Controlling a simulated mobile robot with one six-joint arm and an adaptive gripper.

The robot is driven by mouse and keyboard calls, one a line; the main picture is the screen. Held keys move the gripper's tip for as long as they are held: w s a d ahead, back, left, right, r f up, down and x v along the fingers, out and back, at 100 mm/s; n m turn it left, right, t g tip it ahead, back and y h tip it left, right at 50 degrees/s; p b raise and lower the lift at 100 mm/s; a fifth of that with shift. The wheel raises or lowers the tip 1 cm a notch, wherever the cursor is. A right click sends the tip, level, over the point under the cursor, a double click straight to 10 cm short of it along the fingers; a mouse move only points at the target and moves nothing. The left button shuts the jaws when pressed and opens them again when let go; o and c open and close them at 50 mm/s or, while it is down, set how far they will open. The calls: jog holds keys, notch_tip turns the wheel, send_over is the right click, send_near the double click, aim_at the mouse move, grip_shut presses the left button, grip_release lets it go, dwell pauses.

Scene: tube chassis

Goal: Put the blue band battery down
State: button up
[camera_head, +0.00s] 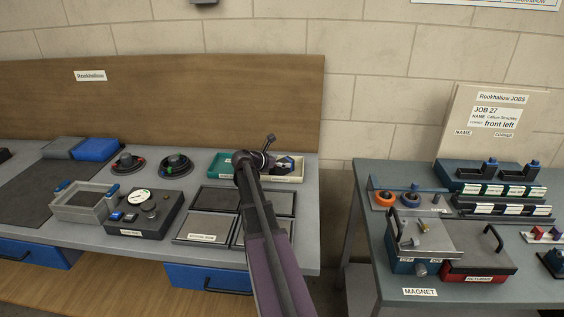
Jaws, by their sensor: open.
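My gripper (268,143) is at the back right of the left bench, above and in front of a shallow tray (297,178). It is open, and I make out nothing held in it. The tray has a teal left part (222,163) and a cream right part. My wrist and arm cover the middle of the tray.
Framed dark panels (213,198) lie in front of the tray. A black device (145,212), a grey box (83,207) and two round dials (176,163) stand left. A gap separates the right bench (465,293), which carries a lidded box (423,240) and battery-like racks (490,175).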

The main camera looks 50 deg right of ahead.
jog(key=p+v, duration=0.4)
jog(key=v, duration=0.7)
jog(key=shift+a+r, duration=0.2)
jog(key=shift+a, duration=0.1)
jog(key=shift+r, duration=0.1)
dwell(1.4)
